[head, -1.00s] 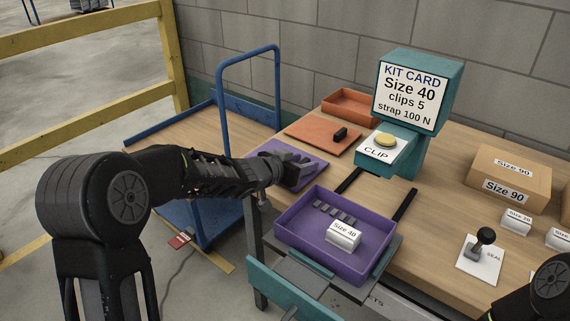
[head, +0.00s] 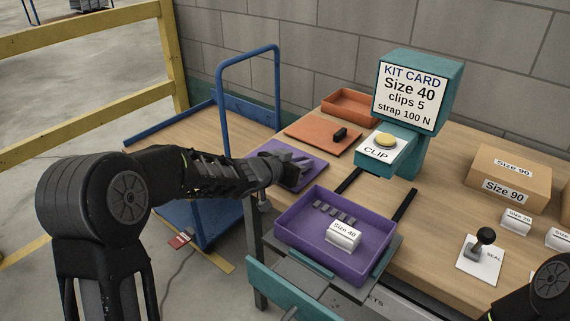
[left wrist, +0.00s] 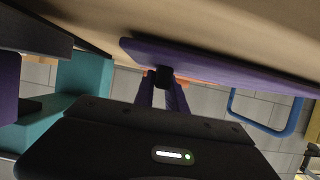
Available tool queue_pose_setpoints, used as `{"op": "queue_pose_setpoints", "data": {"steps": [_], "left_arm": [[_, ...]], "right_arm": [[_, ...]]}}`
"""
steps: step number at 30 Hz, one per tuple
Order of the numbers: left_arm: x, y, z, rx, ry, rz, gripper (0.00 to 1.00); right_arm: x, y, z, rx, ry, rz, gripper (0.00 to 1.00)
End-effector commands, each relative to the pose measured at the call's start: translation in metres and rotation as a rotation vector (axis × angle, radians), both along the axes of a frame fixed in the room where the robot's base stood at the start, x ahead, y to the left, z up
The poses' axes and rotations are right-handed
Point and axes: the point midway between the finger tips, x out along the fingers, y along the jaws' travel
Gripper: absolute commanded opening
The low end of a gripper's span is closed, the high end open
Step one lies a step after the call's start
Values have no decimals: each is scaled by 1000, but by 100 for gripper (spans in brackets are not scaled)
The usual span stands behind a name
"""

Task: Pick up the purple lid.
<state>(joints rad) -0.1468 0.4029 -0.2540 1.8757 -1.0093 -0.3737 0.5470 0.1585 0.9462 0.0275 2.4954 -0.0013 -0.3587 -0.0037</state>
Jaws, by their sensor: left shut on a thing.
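The purple lid (head: 287,145) is a flat plate at the left part of the workbench, behind the purple tray (head: 290,243). My left gripper (head: 298,163) is over it and hides its middle in the head view. In the left wrist view the lid (left wrist: 225,68) shows edge-on, with a small black knob (left wrist: 164,76) held between the fingers of my left gripper (left wrist: 163,88). The gripper is shut on that knob. I cannot tell whether the lid touches the bench. My right gripper is out of view; only part of my right arm shows at the lower right.
The purple tray holds several dark clips and a white Size 40 box (head: 343,236). An orange lid (head: 310,131) with a black knob and an orange tray (head: 350,102) lie behind. The teal clip dispenser (head: 405,140) stands to the right. A blue cart rail (head: 222,100) rises at the left.

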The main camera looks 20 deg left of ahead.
Motion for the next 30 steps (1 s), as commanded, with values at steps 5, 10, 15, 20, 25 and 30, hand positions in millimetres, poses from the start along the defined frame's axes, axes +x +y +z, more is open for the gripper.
{"op": "queue_pose_setpoints", "data": {"steps": [5, 10, 15, 20, 25, 30], "left_arm": [[0, 0, 1, 0, -1, 0, 0], [0, 0, 12, 0, -2, 1, 0], [1, 1, 42, 0, -3, 2, 0], [0, 1, 76, 0, -2, 1, 0], [0, 1, 98, -1, -1, 1, 0], [0, 0, 101, 0, -1, 0, 0]], "right_arm": [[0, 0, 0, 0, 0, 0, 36], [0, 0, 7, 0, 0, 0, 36], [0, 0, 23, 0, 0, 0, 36], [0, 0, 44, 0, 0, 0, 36], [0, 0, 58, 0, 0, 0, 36], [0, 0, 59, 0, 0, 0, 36]]}}
